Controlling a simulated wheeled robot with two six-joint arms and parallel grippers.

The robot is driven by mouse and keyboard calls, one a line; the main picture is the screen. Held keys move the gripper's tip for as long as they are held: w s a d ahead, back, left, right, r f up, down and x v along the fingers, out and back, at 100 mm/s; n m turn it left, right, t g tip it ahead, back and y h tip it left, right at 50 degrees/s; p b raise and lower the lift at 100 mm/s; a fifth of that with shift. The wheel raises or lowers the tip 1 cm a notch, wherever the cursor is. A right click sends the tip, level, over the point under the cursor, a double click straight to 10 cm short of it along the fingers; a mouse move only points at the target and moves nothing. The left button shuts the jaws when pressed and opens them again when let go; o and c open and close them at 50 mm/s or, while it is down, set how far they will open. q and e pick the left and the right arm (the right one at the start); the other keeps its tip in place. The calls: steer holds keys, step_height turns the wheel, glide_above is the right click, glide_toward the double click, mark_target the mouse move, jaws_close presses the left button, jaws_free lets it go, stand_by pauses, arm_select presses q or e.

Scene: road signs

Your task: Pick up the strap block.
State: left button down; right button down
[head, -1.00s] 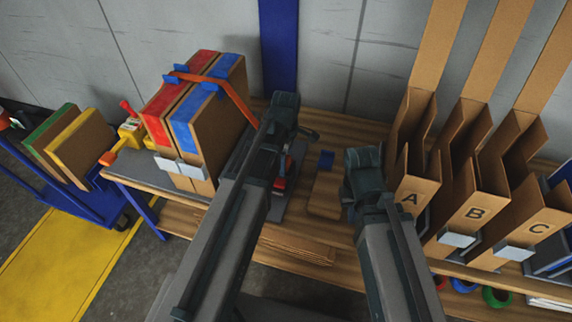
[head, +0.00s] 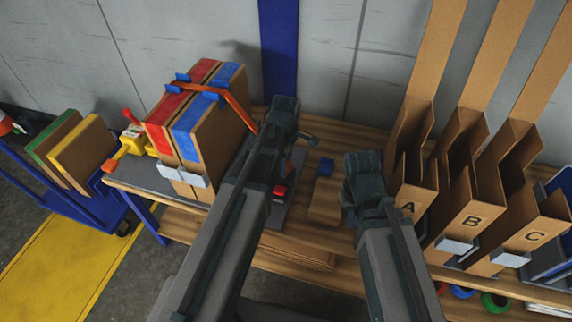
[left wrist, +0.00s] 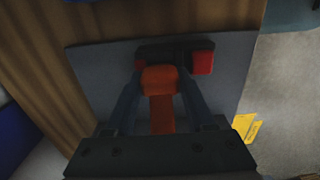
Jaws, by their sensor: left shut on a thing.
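An orange block with an orange tail, which I take for the strap block (left wrist: 160,82), shows in the left wrist view between the fingers of my left gripper (left wrist: 158,98). The gripper is shut on it, over a grey plate (left wrist: 100,75) with a dark device carrying a red button (left wrist: 203,63). In the head view my left gripper (head: 300,136) is over the bench beside the strapped boxes, and its arm hides most of the plate. My right gripper (head: 350,205) is over the bench to the right; its fingertips are hidden.
Boxes with red and blue tops (head: 207,105), bound by an orange strap, stand on the left of the bench. Cardboard chutes A, B and C (head: 470,222) stand right. A blue cart (head: 90,210) is far left.

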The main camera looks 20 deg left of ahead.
arm_select(q)
step_height(320, 180, up, 8)
steer(key=p, duration=0.7)
steer(key=shift+r+p, duration=0.25)
steer(key=shift+p, duration=0.05)
steer(key=c, duration=1)
jaws_free()
steer(key=c, duration=0.3)
